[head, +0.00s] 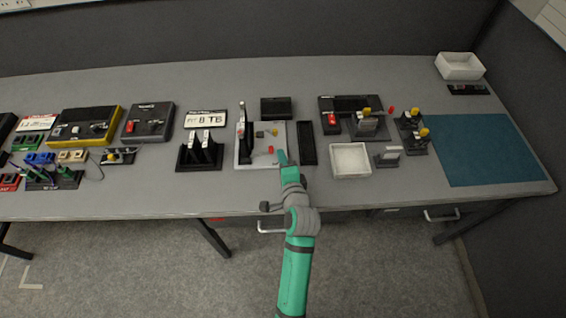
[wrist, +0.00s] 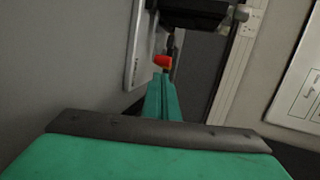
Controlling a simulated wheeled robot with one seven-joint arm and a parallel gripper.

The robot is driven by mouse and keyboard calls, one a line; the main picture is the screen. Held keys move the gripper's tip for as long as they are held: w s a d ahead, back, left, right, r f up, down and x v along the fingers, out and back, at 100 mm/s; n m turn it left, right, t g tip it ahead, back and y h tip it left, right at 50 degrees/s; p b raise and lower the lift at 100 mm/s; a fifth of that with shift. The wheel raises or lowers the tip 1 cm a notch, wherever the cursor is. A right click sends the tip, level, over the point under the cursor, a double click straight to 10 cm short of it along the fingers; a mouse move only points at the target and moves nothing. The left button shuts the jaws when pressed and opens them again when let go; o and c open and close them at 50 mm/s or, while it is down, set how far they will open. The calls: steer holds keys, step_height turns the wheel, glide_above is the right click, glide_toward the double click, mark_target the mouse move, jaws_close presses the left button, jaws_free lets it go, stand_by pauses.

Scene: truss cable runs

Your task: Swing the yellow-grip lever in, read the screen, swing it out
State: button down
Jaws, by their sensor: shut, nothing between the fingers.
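A white plate (head: 245,158) on the bench carries a small yellow grip (head: 275,132) and a red grip (head: 270,150). The lever arms behind these grips are too small to make out. My gripper (head: 282,157) is shut and empty at the plate's right front edge, close to the red grip. In the wrist view the closed green fingers (wrist: 163,95) point at the red grip (wrist: 162,62); I cannot tell whether they touch. The yellow grip is not clear in the wrist view. A white display with dark characters (head: 206,119) stands left of the plate.
A tall upright post (head: 242,118) rises at the plate's left side. A black box (head: 276,107) stands behind it and a black tray (head: 307,143) to its right. A white bin (head: 350,160) and yellow-topped fixtures (head: 366,122) stand further right. The blue mat (head: 485,150) is clear.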

mark_target(285, 140)
steer(key=x, duration=0.5)
steer(key=r+x, duration=0.1)
steer(key=x, duration=0.2)
steer(key=shift+w+r, duration=0.1)
steer(key=shift+w, duration=0.1)
steer(key=shift+w+d, duration=0.35)
steer(key=shift+d, duration=0.25)
stand_by(0.5)
steer(key=shift+w+d, duration=0.35)
steer(key=shift+d, duration=0.1)
steer(key=shift+w+d, duration=0.5)
steer(key=shift+w, duration=0.05)
steer(key=shift+a, duration=0.1)
